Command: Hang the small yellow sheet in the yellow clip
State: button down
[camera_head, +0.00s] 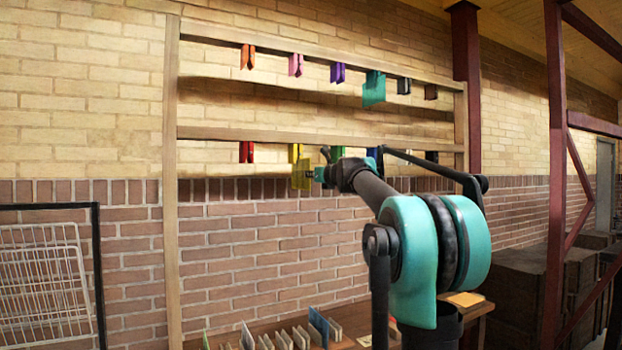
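The yellow clip (294,151) hangs from the lower rail of the wooden rack, between the red and green clips. The small yellow sheet (301,181) is upright right below the yellow clip, and its top edge meets or overlaps the clip's lower end. I cannot tell whether the sheet sits between the clip's jaws. My gripper (311,172) reaches in from the right, and its dark fingertips close over the sheet's right edge. My arm hides part of the lower rail to the right.
The upper rail (330,54) carries several clips, with a teal sheet (374,89) in one. The red clip (246,151) and green clip (337,152) flank the yellow one closely. Below, a wooden table (220,339) holds slotted sheets. A wire rack (45,280) stands left.

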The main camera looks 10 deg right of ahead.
jog(key=shift+r, duration=0.2)
jog(key=shift+r, duration=0.35)
jog(key=shift+r, duration=0.35)
jog(key=shift+r, duration=0.25)
jog(key=c, duration=2.3)
grip_release()
jog(key=o, duration=0.9)
